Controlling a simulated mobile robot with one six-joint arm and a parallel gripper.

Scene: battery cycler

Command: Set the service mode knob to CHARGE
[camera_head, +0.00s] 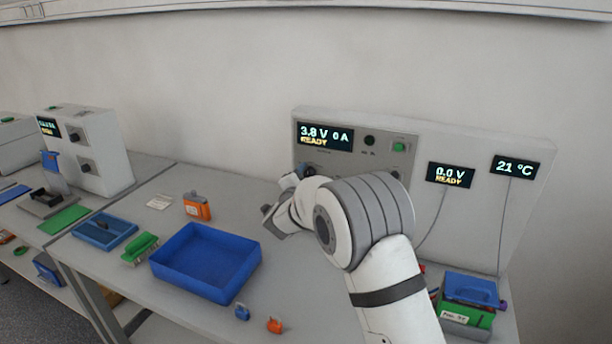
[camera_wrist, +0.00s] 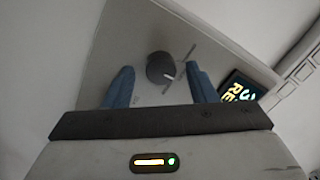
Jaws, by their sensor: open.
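The dark round service mode knob (camera_wrist: 160,67) shows in the wrist view, with a light pointer line on its right side. Small marks lie around it on the grey panel, too blurred to read. My gripper (camera_wrist: 158,72) is open, with one blue finger on each side of the knob and a visible gap to each. I cannot tell how far the fingertips are from the panel. In the head view the cycler panel (camera_head: 375,152) stands at the back, its display (camera_head: 325,137) reading 3.8 V, 0 A, READY. My arm hides part of the panel's lower area there.
A blue tray (camera_head: 205,262) lies on the bench left of my arm, with an orange item (camera_head: 197,207) behind it. Small blue and orange padlocks (camera_head: 274,325) lie in front. A bin of colored items (camera_head: 468,300) is at right. A cable hangs from the 21 °C display (camera_head: 515,167).

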